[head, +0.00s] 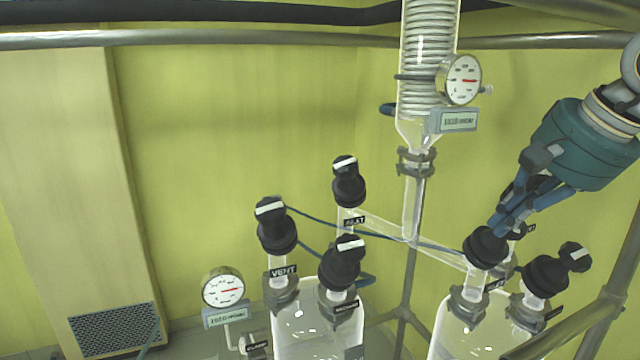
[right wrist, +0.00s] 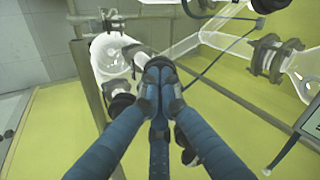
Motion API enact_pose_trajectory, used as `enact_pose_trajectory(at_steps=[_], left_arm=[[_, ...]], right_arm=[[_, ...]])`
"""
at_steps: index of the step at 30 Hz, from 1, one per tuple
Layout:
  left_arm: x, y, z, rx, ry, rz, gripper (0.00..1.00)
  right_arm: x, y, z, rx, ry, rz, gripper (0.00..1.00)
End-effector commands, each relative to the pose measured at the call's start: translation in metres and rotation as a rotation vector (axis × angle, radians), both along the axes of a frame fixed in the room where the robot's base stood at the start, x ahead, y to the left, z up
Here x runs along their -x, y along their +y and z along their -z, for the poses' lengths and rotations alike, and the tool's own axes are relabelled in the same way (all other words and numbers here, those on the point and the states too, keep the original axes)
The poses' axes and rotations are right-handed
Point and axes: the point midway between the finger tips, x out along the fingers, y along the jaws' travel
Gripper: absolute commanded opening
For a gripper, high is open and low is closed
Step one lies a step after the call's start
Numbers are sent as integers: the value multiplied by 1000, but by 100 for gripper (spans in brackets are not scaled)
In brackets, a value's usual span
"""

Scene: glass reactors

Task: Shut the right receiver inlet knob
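The right receiver inlet knob (head: 485,248) is a black knob on the right glass vessel (head: 462,335), where the slanting glass tube from the condenser meets it. My right gripper (head: 503,226) comes down from the upper right, its blue fingers closed together on the top of this knob. In the right wrist view my fingertips (right wrist: 161,78) meet at the black knob (right wrist: 160,62), which they partly cover. The knob's white mark is hidden, so its turn cannot be read. My left gripper is not in view.
Another black knob (head: 546,273) stands close to the right. The left vessel (head: 305,325) carries a vent knob (head: 276,228) and another knob (head: 341,264); the left inlet knob (head: 348,183) is behind. The condenser (head: 428,70) with its gauge (head: 459,80) rises nearby. A metal rail (head: 575,325) crosses lower right.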

Motion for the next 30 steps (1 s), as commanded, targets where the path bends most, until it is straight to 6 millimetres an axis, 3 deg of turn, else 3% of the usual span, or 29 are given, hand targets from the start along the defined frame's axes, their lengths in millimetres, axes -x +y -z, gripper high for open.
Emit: enact_pose_trajectory(at_steps=[8,18,30], left_arm=[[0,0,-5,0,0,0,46],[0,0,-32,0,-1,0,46],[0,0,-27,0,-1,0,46]], right_arm=[[4,3,-5,2,2,2,0],[22,-4,-40,1,1,0,0],[30,-6,-51,-1,2,-3,0]])
